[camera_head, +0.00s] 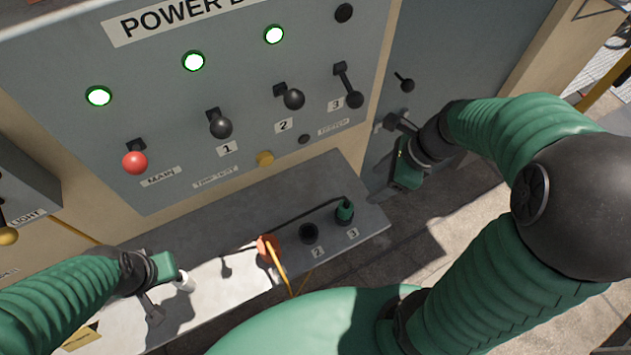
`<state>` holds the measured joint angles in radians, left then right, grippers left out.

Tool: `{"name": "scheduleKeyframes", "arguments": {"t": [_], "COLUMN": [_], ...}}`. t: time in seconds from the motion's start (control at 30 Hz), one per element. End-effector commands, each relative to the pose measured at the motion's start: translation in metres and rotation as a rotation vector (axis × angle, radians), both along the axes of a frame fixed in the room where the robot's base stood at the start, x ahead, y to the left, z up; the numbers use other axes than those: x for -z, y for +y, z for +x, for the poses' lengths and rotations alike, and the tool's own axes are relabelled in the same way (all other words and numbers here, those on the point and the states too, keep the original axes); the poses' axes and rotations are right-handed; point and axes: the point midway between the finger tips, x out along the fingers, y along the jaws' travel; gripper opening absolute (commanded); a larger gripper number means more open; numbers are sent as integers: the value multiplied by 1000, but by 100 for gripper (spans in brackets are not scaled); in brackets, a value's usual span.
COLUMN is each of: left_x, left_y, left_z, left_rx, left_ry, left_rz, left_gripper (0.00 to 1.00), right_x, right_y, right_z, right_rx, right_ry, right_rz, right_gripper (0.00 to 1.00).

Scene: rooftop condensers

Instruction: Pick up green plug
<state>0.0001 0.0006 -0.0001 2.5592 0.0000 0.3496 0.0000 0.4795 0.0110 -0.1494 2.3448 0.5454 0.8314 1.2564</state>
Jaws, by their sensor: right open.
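The green plug (344,211) stands upright in the socket labelled 3, near the right end of the grey shelf (365,232) under the power panel. A dark cable runs left from it. My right gripper (395,152) is open and empty, above and to the right of the green plug and apart from it, in front of the grey cabinet side. My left gripper (168,293) is low at the left, over the sunlit part of the shelf, well away from the green plug. Its fingers are partly hidden and washed out, so I cannot tell its opening.
An orange plug (268,247) with a yellow cable stands left of the empty-looking dark socket 2 (309,233). The panel (230,110) above carries a red-knobbed lever (135,162), several black levers and lit green lamps. Paved floor lies right of the shelf.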

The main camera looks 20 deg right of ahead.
Motion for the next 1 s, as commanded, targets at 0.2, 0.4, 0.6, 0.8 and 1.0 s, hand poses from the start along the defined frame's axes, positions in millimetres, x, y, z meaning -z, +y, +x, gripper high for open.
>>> {"name": "scheduleKeyframes", "arguments": {"t": [0.2, 0.4, 0.6, 0.8, 1.0], "left_x": [10, 22, 27, 33, 37], "left_y": [0, 0, 0, 0, 0], "left_z": [-1, -1, -1, -1, -1], "left_rx": [1, 0, 0, 0, 0], "left_ry": [1, 1, 1, 0, 1], "left_rz": [0, 0, 0, 0, 0], "left_gripper": [0, 0, 0, 0, 0], "right_x": [38, 88, 110, 140, 155], "right_y": [12, 28, 36, 47, 52], "right_z": [5, 22, 30, 40, 46], "right_rx": [15, 11, 11, 12, 11], "right_ry": [6, 10, 6, 7, 3], "right_rz": [9, 7, 5, 6, 3], "right_gripper": [61, 61, 61, 61, 61]}}
